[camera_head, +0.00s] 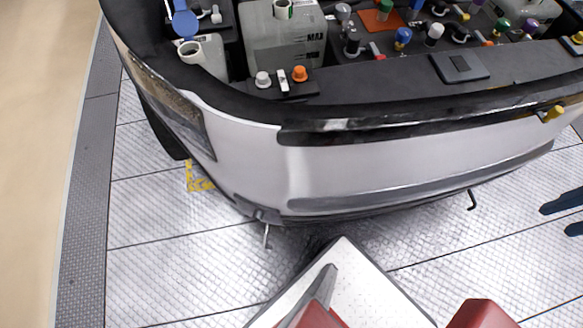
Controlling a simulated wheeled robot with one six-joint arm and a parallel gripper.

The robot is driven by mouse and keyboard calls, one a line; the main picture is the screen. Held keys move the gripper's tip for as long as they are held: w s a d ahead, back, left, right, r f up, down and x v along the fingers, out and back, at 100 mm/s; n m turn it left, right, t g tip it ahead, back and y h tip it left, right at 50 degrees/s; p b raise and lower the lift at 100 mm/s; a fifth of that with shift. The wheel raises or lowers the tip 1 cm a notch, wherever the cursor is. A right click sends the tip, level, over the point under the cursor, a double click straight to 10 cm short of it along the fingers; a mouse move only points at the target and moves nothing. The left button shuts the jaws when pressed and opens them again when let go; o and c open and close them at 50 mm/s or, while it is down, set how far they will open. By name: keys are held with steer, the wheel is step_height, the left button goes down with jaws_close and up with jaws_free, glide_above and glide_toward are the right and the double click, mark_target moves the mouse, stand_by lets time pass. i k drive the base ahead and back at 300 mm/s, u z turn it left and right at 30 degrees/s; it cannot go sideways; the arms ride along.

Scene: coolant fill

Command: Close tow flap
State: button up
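The vehicle's silver front bumper (380,165) spans the middle of the head view. A small yellow part (553,113) sticks out at its upper right; I cannot tell if this is the tow flap. No other flap can be made out on the bumper. Two dark blue prongs at the right edge look like the fingers of my gripper (554,219). They point left, with a gap between them and nothing visible in it. They appear apart from the bumper, to the right of and below the yellow part. The rest of the gripper is outside the picture.
The engine bay above is open, with a grey tank (283,45), a white filler neck (192,52), a blue cap (185,22) and several coloured caps. Thin hooks (266,236) hang under the bumper.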

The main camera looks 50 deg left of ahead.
mark_target(266, 247)
steer(key=i, duration=0.1)
steer(key=u, duration=1.55)
steer(key=k, duration=1.3)
steer(key=u, duration=1.5)
steer(key=i, duration=0.5)
